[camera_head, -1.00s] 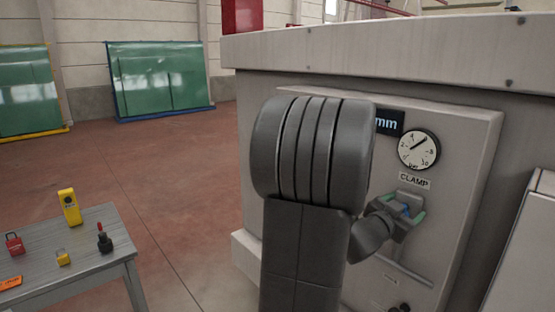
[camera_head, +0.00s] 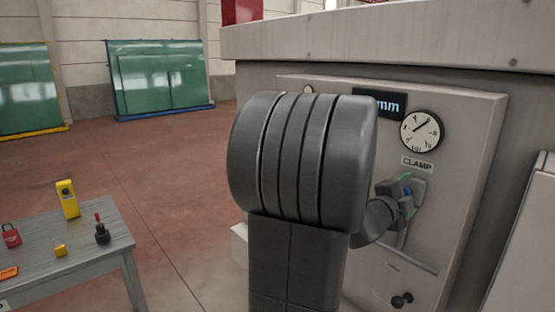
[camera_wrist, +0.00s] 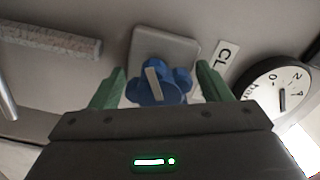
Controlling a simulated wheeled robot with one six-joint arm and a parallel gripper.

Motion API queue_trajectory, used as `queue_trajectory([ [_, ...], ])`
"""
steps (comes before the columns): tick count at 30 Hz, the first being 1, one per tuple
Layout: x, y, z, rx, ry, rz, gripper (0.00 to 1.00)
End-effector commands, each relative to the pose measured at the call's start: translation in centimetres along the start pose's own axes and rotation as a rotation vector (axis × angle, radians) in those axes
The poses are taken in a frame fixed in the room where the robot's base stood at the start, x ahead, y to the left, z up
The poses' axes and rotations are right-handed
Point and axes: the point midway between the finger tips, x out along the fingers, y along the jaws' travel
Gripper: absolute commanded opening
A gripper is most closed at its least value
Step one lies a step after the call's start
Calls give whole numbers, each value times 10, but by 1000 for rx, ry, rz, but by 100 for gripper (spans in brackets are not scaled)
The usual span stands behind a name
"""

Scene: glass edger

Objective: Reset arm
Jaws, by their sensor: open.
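My gripper (camera_wrist: 160,88) is open in the wrist view, with its two green fingers on either side of a blue knob (camera_wrist: 158,86) with a pale bar across it. The knob sits on a grey plate on the machine panel; I cannot tell whether a finger touches it.
A black knob (camera_head: 401,300) is lower on the panel. A grey table (camera_head: 85,262) with a yellow device (camera_head: 67,199) and small items stands left. Open floor lies between.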

Motion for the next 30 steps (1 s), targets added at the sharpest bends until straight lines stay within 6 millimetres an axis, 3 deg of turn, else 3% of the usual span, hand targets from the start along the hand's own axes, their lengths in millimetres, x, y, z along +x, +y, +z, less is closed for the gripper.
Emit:
queue_trajectory([
  [16, 0, 3, 1, 483, 0, -1, 71],
  [30, 0, 2, 1, 569, 0, 0, 71],
])
